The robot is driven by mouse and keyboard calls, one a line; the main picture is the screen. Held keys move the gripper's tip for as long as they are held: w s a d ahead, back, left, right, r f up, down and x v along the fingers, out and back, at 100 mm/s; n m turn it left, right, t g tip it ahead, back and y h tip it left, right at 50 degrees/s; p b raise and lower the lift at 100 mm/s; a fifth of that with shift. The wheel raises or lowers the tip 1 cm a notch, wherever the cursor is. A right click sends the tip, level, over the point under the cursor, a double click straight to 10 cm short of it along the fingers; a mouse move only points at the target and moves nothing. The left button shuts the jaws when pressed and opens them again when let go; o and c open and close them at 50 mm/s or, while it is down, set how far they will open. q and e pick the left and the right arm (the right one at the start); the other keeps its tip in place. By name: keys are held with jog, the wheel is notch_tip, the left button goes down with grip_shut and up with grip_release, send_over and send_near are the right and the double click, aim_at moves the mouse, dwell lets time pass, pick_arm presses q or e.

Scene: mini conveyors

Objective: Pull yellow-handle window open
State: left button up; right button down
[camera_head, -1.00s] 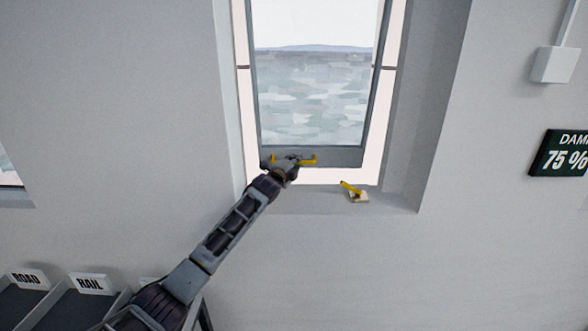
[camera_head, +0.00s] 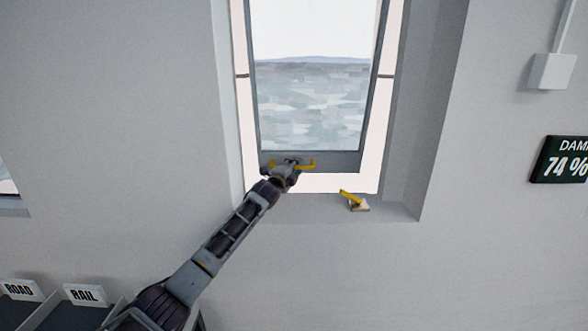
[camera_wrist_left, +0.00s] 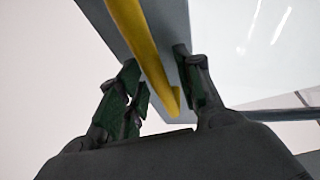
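The window sash (camera_head: 345,160) has a grey frame and stands apart from its opening, with bright strips along its sides and bottom. A yellow handle (camera_head: 306,167) runs along its bottom rail; it also shows in the left wrist view (camera_wrist_left: 142,50). My left gripper (camera_head: 284,170) is at this handle. In the left wrist view its dark, green-padded fingers (camera_wrist_left: 158,75) stand apart on either side of the yellow bar, with a gap showing on the right side. Contact is hard to judge. My right gripper is not in view.
A second yellow lever on a pale base (camera_head: 355,202) sits on the window sill (camera_head: 390,210), right of my left gripper. Deep wall reveals flank the opening. ROAD (camera_head: 19,290) and RAIL (camera_head: 85,295) signs stand lower left. A dark sign reading 74 % (camera_head: 560,160) hangs right.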

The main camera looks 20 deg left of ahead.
pick_arm(q)
jog(key=shift+s+a, duration=0.1)
jog(key=shift+s, duration=0.15)
jog(key=shift+s+a, duration=0.2)
jog(key=shift+s, duration=1.7)
jog(key=shift+s+a, duration=0.2)
jog(key=shift+s, duration=1.75)
jog(key=shift+s+a, duration=0.2)
jog(key=shift+s, duration=1.7)
